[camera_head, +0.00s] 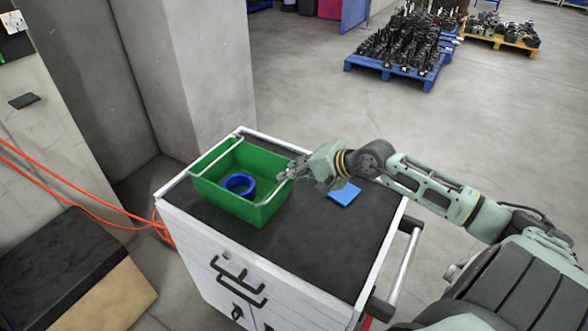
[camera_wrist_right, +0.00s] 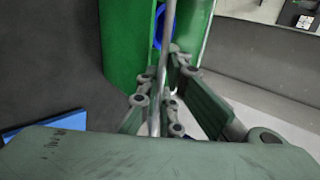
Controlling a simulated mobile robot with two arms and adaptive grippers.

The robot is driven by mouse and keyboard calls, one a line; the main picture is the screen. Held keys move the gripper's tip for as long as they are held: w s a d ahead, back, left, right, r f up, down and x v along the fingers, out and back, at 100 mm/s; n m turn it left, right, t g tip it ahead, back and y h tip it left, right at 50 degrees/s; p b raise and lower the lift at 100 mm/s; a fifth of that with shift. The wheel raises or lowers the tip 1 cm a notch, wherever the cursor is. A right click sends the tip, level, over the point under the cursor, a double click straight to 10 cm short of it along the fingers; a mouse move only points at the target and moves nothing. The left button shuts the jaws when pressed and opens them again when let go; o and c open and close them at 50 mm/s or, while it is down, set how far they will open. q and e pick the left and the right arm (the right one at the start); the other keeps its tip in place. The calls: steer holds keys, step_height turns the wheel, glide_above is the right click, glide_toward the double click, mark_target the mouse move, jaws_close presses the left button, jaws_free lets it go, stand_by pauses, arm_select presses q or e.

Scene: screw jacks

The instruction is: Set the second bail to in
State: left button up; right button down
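A green crate (camera_head: 222,199) stands on the cart top, with a blue ring (camera_head: 230,181) inside. One thin metal bail (camera_head: 217,158) runs along the crate's far left side. Another bail (camera_head: 268,199) shows at the right side, partly hidden by my right gripper (camera_head: 286,174). In the right wrist view this bail (camera_wrist_right: 168,25) passes as a grey bar between the fingers of my right gripper (camera_wrist_right: 163,68). The fingers are close together and look shut on the bar. The crate's green wall (camera_wrist_right: 126,45) lies just beyond. My left gripper is not in view.
A flat blue block (camera_head: 344,193) lies on the dark cart top (camera_head: 310,245), right of the crate. The cart has a handle rail (camera_head: 404,265) at its right. A concrete pillar (camera_head: 205,75) rises behind. Loaded pallets (camera_head: 392,69) stand far off.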

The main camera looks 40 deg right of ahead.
stand_by(0.3)
steer(key=c, duration=1.9)
jaws_free()
steer(key=shift+v, duration=5.95)
